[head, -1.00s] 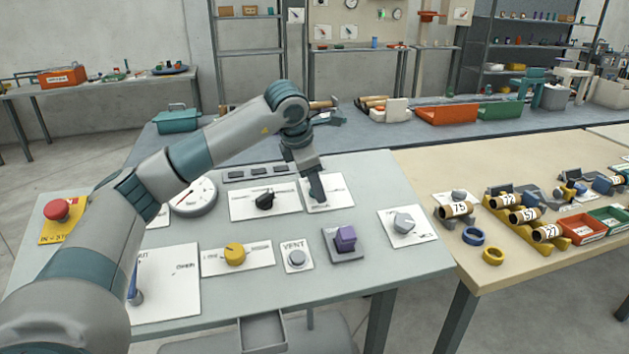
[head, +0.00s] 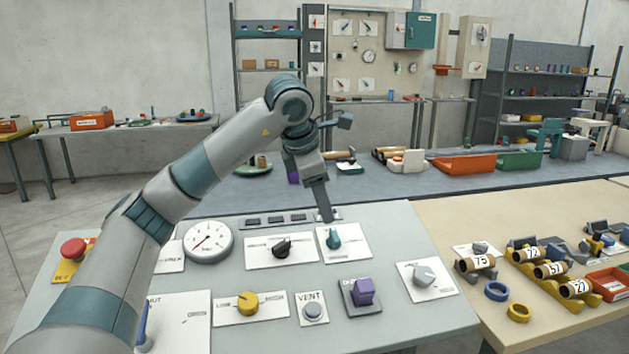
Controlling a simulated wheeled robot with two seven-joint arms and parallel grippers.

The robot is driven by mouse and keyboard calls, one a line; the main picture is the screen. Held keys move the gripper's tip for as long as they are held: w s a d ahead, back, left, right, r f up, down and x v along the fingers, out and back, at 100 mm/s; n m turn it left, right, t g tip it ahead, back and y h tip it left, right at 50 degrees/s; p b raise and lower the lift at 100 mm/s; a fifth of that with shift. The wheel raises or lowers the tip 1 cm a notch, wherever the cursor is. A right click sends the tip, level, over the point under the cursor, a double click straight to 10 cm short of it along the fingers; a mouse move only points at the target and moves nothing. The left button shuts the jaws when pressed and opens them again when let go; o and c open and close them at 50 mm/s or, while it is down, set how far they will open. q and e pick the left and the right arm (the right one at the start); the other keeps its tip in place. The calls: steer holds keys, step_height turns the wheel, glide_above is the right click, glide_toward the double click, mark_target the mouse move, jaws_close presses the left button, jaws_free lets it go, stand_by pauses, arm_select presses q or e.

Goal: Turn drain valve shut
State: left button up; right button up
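A sloped grey control panel (head: 390,335) carries several controls, and I cannot read which one is the drain valve. A teal knob (head: 333,238) on a white plate is at the upper right. A black knob (head: 282,247) is left of it, a yellow knob (head: 248,303) is below, and a grey knob (head: 424,276) is at the right. A purple block-shaped handle (head: 363,291) and a blue lever (head: 143,329), partly hidden by my arm, also show. My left gripper (head: 326,217) points down just behind the teal knob, apart from it; its finger gap is not visible.
A dial gauge (head: 208,242), a red stop button (head: 73,249) and a vent button (head: 313,311) are also on the panel. A tan table (head: 480,226) with labelled rolls stands at the right. A bench with orange (head: 463,167) and green bins lies behind.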

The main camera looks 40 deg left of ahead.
arm_select(q)
steer(key=v, duration=0.6)
arm_select(e)
steer(key=shift+w+d, duration=0.15)
steer(key=shift+d, duration=0.1)
steer(key=shift+a+f, duration=0.1)
steer(key=shift+a, duration=0.15)
steer(key=shift+s, duration=0.2)
